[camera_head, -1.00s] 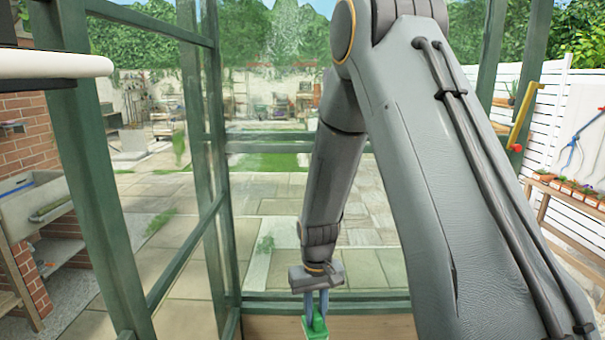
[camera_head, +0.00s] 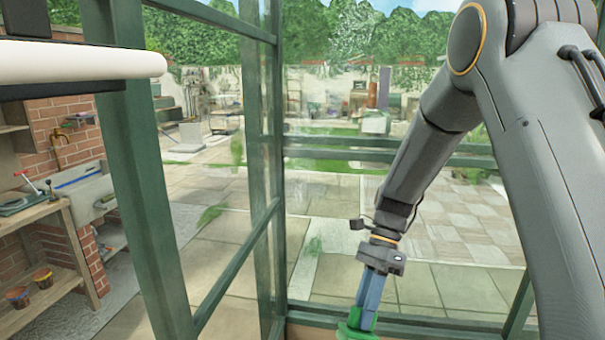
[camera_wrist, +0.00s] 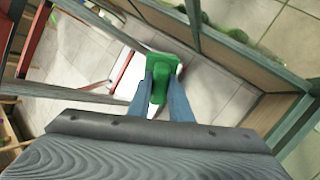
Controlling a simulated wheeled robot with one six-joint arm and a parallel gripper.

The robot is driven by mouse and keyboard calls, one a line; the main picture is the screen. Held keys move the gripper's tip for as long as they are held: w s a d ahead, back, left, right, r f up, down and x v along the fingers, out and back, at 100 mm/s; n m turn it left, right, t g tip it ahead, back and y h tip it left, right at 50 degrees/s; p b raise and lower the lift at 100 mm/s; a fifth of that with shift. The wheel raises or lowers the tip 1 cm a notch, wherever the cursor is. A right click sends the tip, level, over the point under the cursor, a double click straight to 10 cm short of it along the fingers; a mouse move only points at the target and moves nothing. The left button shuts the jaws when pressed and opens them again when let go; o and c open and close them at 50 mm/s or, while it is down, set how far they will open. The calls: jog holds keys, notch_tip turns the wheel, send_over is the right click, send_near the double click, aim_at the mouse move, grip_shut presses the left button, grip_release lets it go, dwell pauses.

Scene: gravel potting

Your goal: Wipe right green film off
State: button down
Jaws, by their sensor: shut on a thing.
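My gripper (camera_head: 364,318) points down low in the head view, its blue fingers shut on a green cleaning tool (camera_head: 352,332). The tool's lower end is cut off by the picture's bottom edge. In the wrist view, the fingers (camera_wrist: 160,92) grip the handle of the same green tool (camera_wrist: 165,66), whose broad head lies beyond the fingertips. A hazy, mottled pale-green patch (camera_head: 352,42) shows high on the glass behind the arm; I cannot tell film from the trees beyond. The tool appears well below this patch.
Dark green frame posts (camera_head: 145,170) and rails stand at left and centre. A wooden bench (camera_head: 40,225) with pots stands by the brick wall at left. A low wooden panel (camera_wrist: 245,58) runs close beside the tool in the wrist view.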

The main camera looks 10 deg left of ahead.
jog(key=w+a+r+m+t+y, duration=0.2)
jog(key=a+r+m+y, duration=0.25)
jog(key=r, duration=0.55)
jog(key=w+a+r+m+t+y, duration=0.1)
jog(key=a+r+m+t+y, duration=0.3)
jog(key=r, duration=0.6)
jog(key=w+a+r+m+t+y, duration=0.1)
jog(key=w+a+r+m+y, duration=0.1)
jog(key=a+r+m+y, duration=0.55)
jog(key=shift+w+a+r+n+t+h+b, duration=0.1)
jog(key=shift+a+r+n+t+h+b, duration=0.1)
jog(key=shift+a+r+n, duration=0.3)
jog(key=shift+w+a+r+n+t+h+b, duration=0.1)
jog(key=shift+a+r+n+h+b, duration=0.15)
jog(key=shift+a, duration=0.5)
jog(key=shift+w+a+r+n+t+h+b, duration=0.1)
jog(key=shift+a+r+n+h, duration=0.05)
jog(key=shift+a+r+n, duration=0.4)
jog(key=shift+a+f, duration=0.15)
jog(key=shift+a, duration=0.85)
